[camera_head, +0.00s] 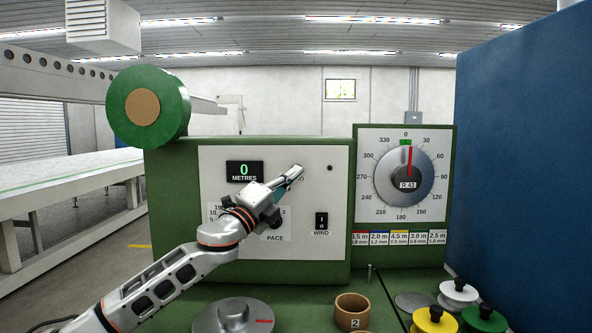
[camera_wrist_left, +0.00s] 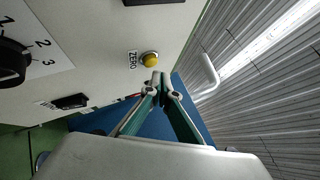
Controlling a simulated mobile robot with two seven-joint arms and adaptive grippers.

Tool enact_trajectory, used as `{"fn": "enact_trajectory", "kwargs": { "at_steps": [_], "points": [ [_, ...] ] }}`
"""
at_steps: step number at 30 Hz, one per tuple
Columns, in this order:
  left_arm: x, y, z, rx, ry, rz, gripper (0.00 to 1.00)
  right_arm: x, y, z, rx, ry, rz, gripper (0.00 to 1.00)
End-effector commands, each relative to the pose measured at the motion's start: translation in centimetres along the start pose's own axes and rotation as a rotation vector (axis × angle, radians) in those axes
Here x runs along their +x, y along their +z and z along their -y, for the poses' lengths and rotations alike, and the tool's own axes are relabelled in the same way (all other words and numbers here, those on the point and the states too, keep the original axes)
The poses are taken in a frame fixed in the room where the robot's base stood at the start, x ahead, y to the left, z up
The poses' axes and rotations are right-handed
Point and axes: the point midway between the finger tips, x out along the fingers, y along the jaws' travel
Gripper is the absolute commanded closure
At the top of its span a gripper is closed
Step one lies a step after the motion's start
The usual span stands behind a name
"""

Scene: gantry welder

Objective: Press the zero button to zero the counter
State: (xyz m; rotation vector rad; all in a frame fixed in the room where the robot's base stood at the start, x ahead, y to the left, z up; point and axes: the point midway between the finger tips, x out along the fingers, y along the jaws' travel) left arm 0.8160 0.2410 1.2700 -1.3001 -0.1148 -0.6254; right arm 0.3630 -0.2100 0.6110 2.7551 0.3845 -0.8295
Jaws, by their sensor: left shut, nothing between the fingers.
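The yellow zero button (camera_wrist_left: 150,59) sits on the pale panel (camera_head: 222,243), beside its ZERO label, in the left wrist view. In the head view my left gripper (camera_head: 297,172) hides the button and most of the label. The counter display (camera_head: 244,171), marked METRES, reads 0 in green digits. My left gripper is shut and empty, its fingertips close together. They also show in the left wrist view (camera_wrist_left: 158,78), just below the button; I cannot tell whether they touch it. My right gripper is not in view.
The wind switch (camera_head: 321,221) is right of my gripper, and the pace knob (camera_wrist_left: 12,62) is partly cut off in the wrist view. A dial (camera_head: 429,176) stands to the right. Spools (camera_head: 458,292) and a brown ring (camera_head: 352,310) are in front. A blue wall (camera_head: 525,150) bounds the right.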

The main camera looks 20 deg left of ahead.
Motion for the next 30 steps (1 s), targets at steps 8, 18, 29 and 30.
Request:
{"fn": "enact_trajectory", "kwargs": {
  "at_steps": [8, 18, 29, 30],
  "points": [
    [-0.3, -0.2, 0.4, 0.000, -0.001, -0.001, 1.00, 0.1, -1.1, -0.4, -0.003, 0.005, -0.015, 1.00],
    [-2.4, -1.8, 2.1, 0.001, -0.003, -0.001, 1.00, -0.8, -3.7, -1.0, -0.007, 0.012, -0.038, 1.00],
    [-3.5, -2.6, 2.5, 0.000, 0.000, -0.001, 1.00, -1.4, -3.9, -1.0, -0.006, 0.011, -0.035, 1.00],
    [-3.5, -2.6, 2.5, 0.000, 0.000, -0.001, 1.00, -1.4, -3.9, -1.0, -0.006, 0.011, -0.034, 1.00]
  ]
}}
